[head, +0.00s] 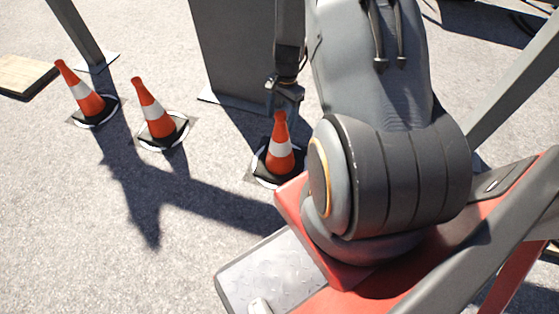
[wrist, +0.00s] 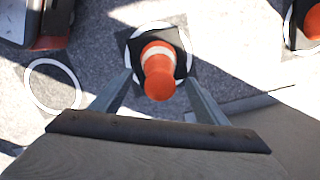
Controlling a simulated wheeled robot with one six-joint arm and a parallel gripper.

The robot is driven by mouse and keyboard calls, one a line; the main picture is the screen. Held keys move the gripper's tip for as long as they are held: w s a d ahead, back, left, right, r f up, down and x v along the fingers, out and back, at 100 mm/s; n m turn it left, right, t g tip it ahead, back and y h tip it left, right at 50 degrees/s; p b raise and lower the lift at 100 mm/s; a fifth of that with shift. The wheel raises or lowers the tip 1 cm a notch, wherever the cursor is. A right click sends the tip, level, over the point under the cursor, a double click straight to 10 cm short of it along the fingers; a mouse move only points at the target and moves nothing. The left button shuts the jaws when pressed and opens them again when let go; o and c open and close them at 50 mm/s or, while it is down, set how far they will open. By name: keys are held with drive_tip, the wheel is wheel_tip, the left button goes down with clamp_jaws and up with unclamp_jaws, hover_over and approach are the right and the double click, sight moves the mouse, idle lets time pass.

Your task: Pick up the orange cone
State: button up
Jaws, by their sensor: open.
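Three orange cones with white bands and black bases stand in a row on the ground in the head view: a left cone (head: 80,90), a middle cone (head: 153,108) and a right cone (head: 279,148). My gripper (head: 286,92) is above the right cone's tip in the head view. In the wrist view, my gripper (wrist: 158,84) is open, with one finger on each side of an orange cone (wrist: 158,75). I see no finger touching it. Part of another cone (wrist: 313,22) shows at the upper right edge. The head view hides the fingers' exact height.
A dark grey panel (head: 232,50) stands behind the right cone. Grey posts (head: 76,30) rise at the left and right. A wooden board (head: 22,75) lies at the far left. An empty white ring (wrist: 52,86) is painted on the ground. Open pavement lies at the front left.

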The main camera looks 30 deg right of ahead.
sight(280, 129)
drive_tip(key=f, duration=0.2)
drive_tip(key=f+b, duration=0.1)
drive_tip(key=f, duration=0.1)
drive_tip(key=a+f+b, duration=0.1)
drive_tip(key=f, duration=0.1)
drive_tip(key=shift+s, duration=0.2)
drive_tip(key=shift+r, duration=0.15)
drive_tip(key=shift+c, duration=0.3)
clamp_jaws()
